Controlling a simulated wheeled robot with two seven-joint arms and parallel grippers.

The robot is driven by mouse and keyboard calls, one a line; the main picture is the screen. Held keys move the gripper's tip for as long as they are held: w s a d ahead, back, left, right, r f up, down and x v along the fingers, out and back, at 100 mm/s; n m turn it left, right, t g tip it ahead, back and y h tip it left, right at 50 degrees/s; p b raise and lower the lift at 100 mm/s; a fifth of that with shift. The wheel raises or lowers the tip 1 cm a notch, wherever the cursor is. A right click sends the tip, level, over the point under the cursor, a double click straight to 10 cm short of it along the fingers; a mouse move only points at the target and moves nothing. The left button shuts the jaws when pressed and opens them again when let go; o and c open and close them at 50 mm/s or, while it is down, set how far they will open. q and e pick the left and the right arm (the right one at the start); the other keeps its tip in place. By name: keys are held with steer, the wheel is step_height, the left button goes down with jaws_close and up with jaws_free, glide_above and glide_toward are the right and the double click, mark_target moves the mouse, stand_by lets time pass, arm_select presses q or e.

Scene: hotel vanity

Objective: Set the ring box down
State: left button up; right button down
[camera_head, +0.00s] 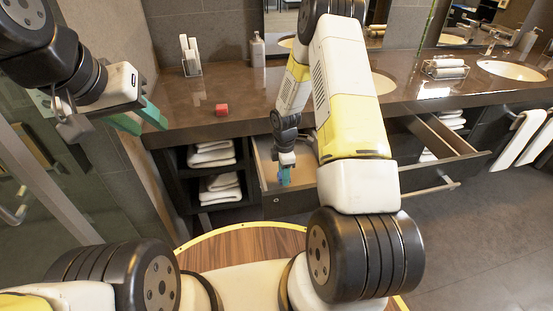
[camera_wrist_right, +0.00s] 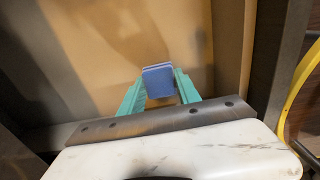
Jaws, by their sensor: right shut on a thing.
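My right gripper (camera_head: 285,178) reaches down into the open left drawer (camera_head: 263,168) under the counter. In the right wrist view, its green fingers (camera_wrist_right: 160,88) are shut on a small blue box, the ring box (camera_wrist_right: 158,80). The box is over the drawer's tan bottom (camera_wrist_right: 110,50); I cannot tell whether it touches it. In the head view the box is mostly hidden by the fingers. My left gripper (camera_head: 150,130) is at the left, in front of the counter's left end, empty, with its green fingers apart.
A white holder (camera_head: 191,57) and a soap dispenser (camera_head: 257,49) stand behind. Folded towels (camera_head: 219,188) fill the shelves left of the drawer. Another drawer (camera_head: 447,140) is open at the right.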

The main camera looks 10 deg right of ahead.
steer(key=shift+f, duration=1.25)
steer(key=shift+f, duration=0.15)
steer(key=c, duration=0.9)
jaws_free()
steer(key=shift+o, duration=0.2)
